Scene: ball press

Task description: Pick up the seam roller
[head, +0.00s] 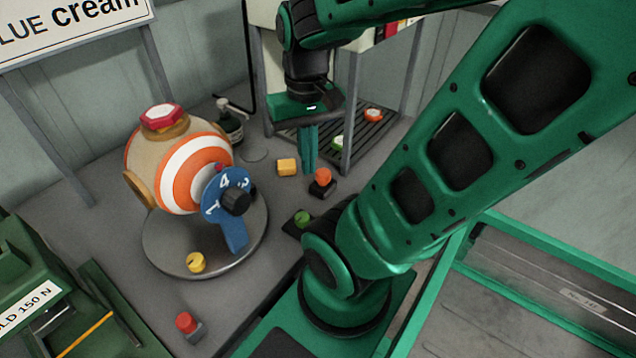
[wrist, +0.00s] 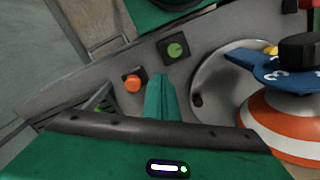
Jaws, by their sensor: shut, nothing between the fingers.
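I cannot make out a seam roller for certain in either view. My gripper (head: 309,168) is shut and empty, pointing down over the grey bench behind the striped ball. Its closed green fingers also show in the wrist view (wrist: 160,82). A yellow block (head: 286,167) lies just left of the fingertips in the head view. A button with an orange top (head: 322,177) stands close to their right; it also shows left of the fingers in the wrist view (wrist: 133,83). A small yellow piece (head: 196,263) sits on the round plate's front edge.
The orange-and-white ball (head: 190,172) with a blue dial (head: 228,205) sits on the round plate (head: 160,258). A green-topped button (head: 303,218) is near my arm. A red button (head: 186,322) is in front.

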